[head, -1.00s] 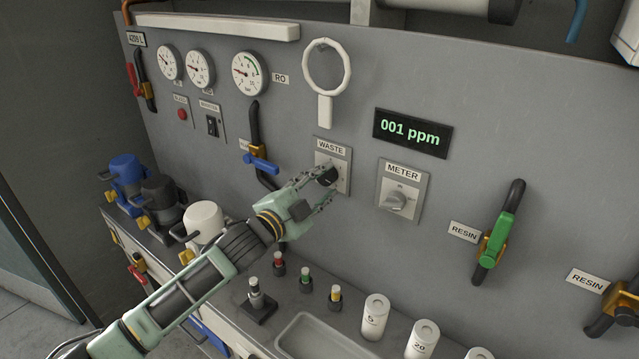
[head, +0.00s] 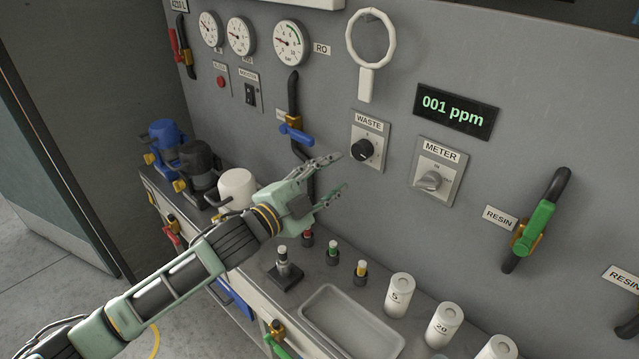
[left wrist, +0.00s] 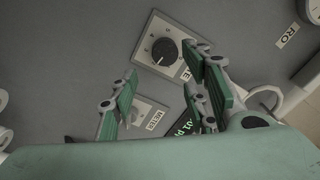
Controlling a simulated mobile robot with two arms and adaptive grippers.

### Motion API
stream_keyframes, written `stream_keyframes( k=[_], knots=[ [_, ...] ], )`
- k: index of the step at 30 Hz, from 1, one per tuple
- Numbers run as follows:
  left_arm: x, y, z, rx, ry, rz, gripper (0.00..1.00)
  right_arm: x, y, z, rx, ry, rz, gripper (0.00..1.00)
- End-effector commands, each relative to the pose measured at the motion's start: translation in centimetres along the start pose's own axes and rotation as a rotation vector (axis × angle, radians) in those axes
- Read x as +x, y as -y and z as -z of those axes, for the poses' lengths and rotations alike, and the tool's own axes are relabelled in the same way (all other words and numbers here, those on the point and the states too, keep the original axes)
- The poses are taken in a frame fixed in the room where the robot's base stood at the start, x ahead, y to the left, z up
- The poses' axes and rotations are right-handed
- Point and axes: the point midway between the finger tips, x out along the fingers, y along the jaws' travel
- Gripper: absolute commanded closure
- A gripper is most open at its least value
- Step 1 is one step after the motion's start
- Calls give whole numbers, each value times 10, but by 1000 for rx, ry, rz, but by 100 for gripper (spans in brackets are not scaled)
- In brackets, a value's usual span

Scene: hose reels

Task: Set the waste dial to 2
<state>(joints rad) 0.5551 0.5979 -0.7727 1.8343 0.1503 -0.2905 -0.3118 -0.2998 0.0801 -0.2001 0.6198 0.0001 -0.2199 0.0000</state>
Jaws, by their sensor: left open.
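The waste dial (head: 363,150) is a round black knob on a pale plate under the WASTE label, on the grey panel. It also shows in the left wrist view (left wrist: 164,51), beyond and between my open fingers. The number its pointer marks is too small to read for sure. My left gripper (head: 338,174) is open and empty, to the left of and below the dial and apart from it. Its green-padded fingers show in the left wrist view (left wrist: 160,95). My right gripper is not in view.
The METER switch (head: 430,182) sits right of the waste dial, under a display (head: 456,111) reading 001 ppm. A blue-handled valve (head: 294,131) is close to the left. A white ring (head: 370,84) hangs above. Several vials, white bottles and a tray (head: 352,322) stand on the ledge below.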

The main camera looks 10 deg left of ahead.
Motion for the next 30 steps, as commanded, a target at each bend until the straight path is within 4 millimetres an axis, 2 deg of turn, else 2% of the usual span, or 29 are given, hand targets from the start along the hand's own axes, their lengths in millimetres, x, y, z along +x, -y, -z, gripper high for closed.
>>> stream_keyframes(
  k=[3, 7, 23, 26, 29, 30],
  knots=[
    [-20, -1, -1, 0, 1, -2, 57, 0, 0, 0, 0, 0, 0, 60],
    [-30, -1, 0, 0, 1, -2, 57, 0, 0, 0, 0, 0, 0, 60],
    [-34, -2, 0, -6, 4, -2, 57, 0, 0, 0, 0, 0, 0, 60],
    [-38, -16, -3, -54, 39, -15, 57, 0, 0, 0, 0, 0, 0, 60],
    [-51, -44, -12, -163, 131, -39, 57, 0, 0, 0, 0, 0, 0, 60],
    [-60, -59, -18, -223, 186, -51, 57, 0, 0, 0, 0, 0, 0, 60]
  ],
)
